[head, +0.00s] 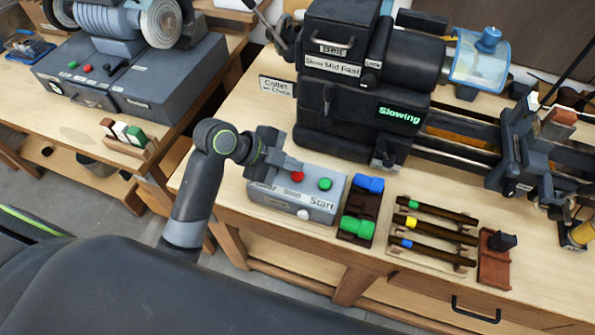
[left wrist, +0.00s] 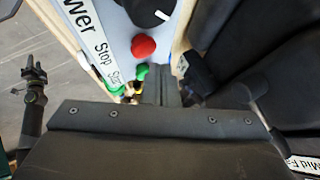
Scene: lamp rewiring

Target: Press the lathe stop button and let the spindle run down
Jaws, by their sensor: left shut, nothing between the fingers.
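The grey control box (head: 330,208) stands on the bench in front of the lathe (head: 345,130), with Power, Stop and Start labels. Its red stop button (head: 297,176) sits left of the green start button (head: 325,184). The stop button also shows in the left wrist view (left wrist: 143,46), just past the fingertips. The lit sign (head: 399,115) on the lathe reads "Slowing". My left gripper (head: 291,165) is shut and empty, its tips close behind the stop button; I cannot tell whether they touch it. The chuck is hard to make out. My right gripper is not in view.
Right of the box lie a dark holder with blue and green pieces (head: 357,226), a rack of dark rods (head: 432,238) and a reddish-brown stand (head: 494,270). A bench grinder (head: 110,22) stands on another bench at the left. The lathe body closes off the space behind the box.

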